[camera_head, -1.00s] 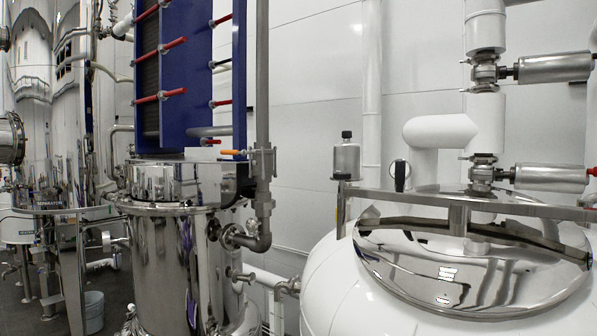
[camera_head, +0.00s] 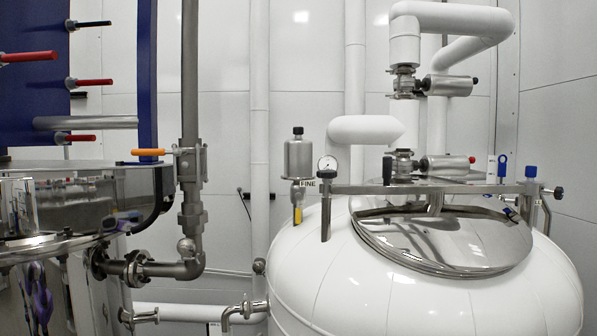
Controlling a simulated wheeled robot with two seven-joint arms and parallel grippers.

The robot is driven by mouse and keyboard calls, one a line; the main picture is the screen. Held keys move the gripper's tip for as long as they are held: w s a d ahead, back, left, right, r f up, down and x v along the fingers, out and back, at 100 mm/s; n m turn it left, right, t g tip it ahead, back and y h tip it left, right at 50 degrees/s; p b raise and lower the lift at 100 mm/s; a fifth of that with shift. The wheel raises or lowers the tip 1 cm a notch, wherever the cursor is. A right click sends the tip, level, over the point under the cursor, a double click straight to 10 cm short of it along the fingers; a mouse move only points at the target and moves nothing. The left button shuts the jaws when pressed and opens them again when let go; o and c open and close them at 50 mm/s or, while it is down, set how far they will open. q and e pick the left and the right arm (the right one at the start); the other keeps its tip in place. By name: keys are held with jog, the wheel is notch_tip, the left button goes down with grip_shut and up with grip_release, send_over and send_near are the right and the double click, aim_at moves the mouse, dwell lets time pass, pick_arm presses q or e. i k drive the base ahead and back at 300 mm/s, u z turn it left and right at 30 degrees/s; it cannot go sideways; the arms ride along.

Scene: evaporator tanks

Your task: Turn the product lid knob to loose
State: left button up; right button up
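A white tank (camera_head: 330,284) stands at the right with a round shiny metal lid (camera_head: 440,240). A metal bar (camera_head: 425,189) crosses above the lid. A blue-topped knob (camera_head: 530,172) stands at the bar's right end. Neither of my grippers is in view.
A steel vessel (camera_head: 75,205) with blue panels above is at the left. A vertical pipe (camera_head: 190,90) with an orange-handled valve (camera_head: 148,152) stands beside it. White pipes (camera_head: 455,20) rise behind.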

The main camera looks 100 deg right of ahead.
aim_at(326, 174)
jog(key=z, duration=1.6)
